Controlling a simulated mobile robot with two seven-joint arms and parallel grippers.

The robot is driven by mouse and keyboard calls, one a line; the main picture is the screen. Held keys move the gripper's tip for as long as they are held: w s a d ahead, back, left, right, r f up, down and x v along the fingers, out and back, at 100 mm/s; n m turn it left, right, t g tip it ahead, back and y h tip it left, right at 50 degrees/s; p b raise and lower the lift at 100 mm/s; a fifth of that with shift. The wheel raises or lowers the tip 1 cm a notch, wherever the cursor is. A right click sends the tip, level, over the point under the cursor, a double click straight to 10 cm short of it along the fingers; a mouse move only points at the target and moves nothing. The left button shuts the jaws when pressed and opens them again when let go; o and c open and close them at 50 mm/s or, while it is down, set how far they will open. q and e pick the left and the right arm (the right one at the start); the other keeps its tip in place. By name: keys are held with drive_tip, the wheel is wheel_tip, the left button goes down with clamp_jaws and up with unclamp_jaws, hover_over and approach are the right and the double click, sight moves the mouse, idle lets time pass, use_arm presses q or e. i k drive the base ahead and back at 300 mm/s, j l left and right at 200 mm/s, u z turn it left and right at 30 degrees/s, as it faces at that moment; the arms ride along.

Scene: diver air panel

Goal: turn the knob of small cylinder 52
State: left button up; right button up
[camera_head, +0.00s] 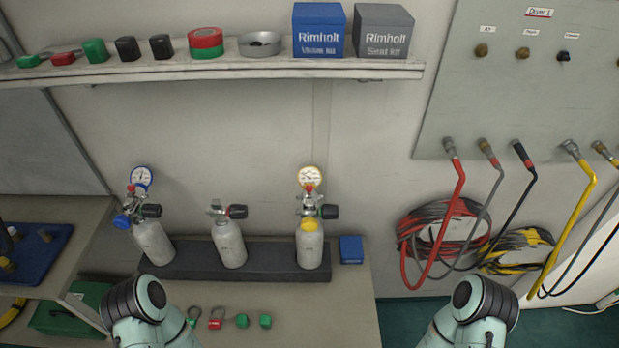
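Three small grey cylinders stand in a row on a black rack on the bench. The left cylinder (152,242) leans to the left and carries a blue-rimmed gauge (141,177) and a blue knob. The middle cylinder (228,243) has a valve with a black knob (237,212) on its right side and no gauge. The right cylinder (309,248) has a yellow-rimmed gauge (310,177), a yellow part at its neck and a black knob. No number is readable, so I cannot tell which is 52. Parts of my two arms show at the bottom edge; neither gripper is in view.
A blue box (351,249) stands right of the rack (200,262). Small green and red items lie in front. The shelf (250,72) above holds tapes, caps and two Rimholt boxes. Hoses (440,235) hang at right below the diver panel (545,100).

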sight(328, 211)
drive_tip(key=j+u, duration=0.15)
drive_tip(key=j, duration=0.4)
drive_tip(key=i+j+u, duration=0.2)
drive_tip(key=j, duration=0.3)
drive_tip(key=j+u, duration=0.15)
drive_tip(key=j, duration=0.4)
drive_tip(key=l+z, duration=0.8)
drive_tip(key=z, duration=0.2)
